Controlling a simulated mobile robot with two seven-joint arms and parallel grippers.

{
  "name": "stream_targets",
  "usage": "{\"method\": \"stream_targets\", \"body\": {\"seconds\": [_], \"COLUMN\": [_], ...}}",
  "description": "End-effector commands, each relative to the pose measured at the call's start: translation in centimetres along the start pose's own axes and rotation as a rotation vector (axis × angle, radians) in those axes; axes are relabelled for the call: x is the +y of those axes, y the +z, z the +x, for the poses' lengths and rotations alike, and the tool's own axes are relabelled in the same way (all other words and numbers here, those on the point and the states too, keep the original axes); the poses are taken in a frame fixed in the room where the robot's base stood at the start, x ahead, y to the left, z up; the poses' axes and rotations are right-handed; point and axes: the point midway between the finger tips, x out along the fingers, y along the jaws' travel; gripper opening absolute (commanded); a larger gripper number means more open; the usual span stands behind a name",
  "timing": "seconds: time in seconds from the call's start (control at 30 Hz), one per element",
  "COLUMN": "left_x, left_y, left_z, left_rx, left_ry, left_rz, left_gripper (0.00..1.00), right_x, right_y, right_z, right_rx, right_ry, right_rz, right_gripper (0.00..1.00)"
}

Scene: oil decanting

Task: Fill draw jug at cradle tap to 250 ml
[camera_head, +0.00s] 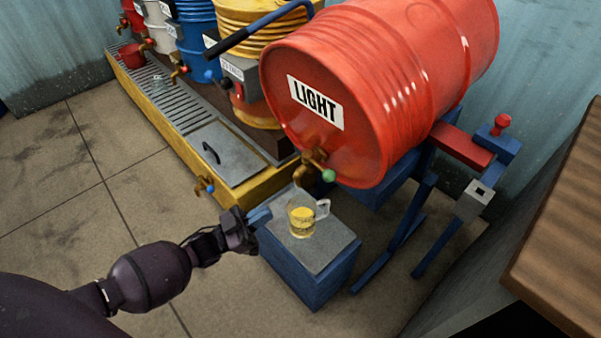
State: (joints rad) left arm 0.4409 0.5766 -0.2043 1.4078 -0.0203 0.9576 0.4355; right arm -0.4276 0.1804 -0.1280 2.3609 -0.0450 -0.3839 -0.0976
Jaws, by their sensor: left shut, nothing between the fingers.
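The clear draw jug (303,215) stands upright on a grey-topped blue stand (315,260), with some yellow oil in its lower part. Its handle points right. I cannot read any marks on it. The brass cradle tap (312,163) with a green knob sits low on the front of the red drum (385,85) labelled LIGHT, just above the jug. I cannot tell whether oil is running from it. My left gripper (262,216) is shut and empty, just left of the jug, at the stand's left edge. My right gripper is not in view.
A yellow-edged drip tray (170,125) with a grate and grey hatch (228,153) runs at the back left, below several upright drums with taps. The blue cradle (410,220) stands right of the stand. A wooden top (560,230) fills the right edge. Floor at left is clear.

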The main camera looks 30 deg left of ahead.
Motion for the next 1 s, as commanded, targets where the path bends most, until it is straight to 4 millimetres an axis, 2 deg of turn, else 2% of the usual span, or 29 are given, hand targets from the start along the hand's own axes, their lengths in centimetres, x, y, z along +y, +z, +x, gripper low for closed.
{"method": "stream_targets", "body": {"seconds": [0.17, 0.7, 1.0], "left_x": [0.0, 0.0, 0.0], "left_y": [0.0, 0.2, 0.1], "left_z": [2.0, 11.1, 13.6], "left_rx": [0.002, -0.001, -0.003], "left_ry": [0.001, 0.001, 0.000], "left_rz": [0.000, 0.001, 0.003], "left_gripper": [0.00, 0.00, 0.00], "right_x": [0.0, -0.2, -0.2], "right_y": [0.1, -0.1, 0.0], "right_z": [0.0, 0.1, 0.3], "right_rx": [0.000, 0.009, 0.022], "right_ry": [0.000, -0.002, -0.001], "right_rz": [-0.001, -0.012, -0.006], "right_gripper": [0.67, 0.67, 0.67]}}
